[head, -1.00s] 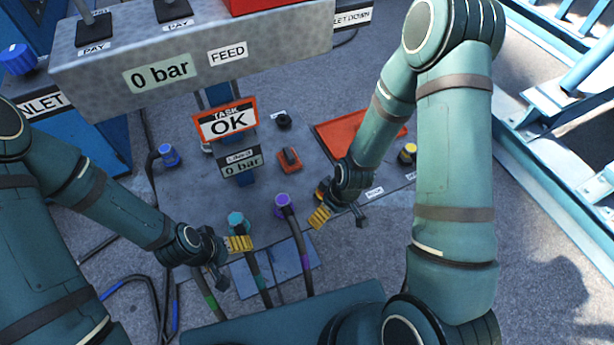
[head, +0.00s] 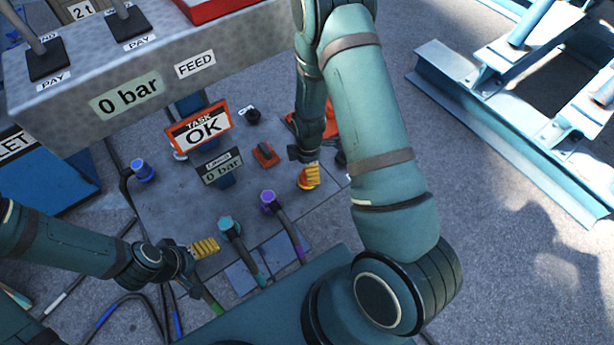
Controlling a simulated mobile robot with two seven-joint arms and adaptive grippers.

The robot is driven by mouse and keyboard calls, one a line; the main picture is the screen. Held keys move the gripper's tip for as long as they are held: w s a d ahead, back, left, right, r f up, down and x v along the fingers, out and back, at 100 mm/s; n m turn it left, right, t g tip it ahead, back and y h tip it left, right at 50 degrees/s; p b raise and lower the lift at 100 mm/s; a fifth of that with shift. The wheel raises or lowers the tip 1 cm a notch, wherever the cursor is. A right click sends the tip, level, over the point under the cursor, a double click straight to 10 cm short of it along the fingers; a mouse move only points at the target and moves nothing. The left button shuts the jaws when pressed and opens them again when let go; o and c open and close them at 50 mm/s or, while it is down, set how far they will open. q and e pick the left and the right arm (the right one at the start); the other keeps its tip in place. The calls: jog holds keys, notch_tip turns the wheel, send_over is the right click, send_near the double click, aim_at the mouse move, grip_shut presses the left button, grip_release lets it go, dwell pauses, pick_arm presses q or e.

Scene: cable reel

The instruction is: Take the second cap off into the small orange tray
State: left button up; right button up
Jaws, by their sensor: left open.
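The small orange tray (head: 331,121) is mostly hidden behind my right arm; only parts of it show. A teal fitting (head: 226,223) and a purple fitting (head: 268,198) top two upright hoses at the panel's front edge. I cannot tell which fittings carry caps. My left gripper (head: 204,248) is open, with yellow fingers, just left of and nearer than the teal fitting, apart from it. My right gripper (head: 309,177) points down over the panel, right of the purple fitting and in front of the tray. Whether its fingers hold anything is unclear.
A blue fitting (head: 143,170) stands at the panel's left. The feed box (head: 150,65) overhangs the back. Hoses lie at lower left.

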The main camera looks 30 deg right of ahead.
jog(key=shift+w+f+b, duration=0.1)
jog(key=shift+f+b, duration=0.55)
jog(key=shift+f, duration=2.35)
jog(key=c, duration=1.3)
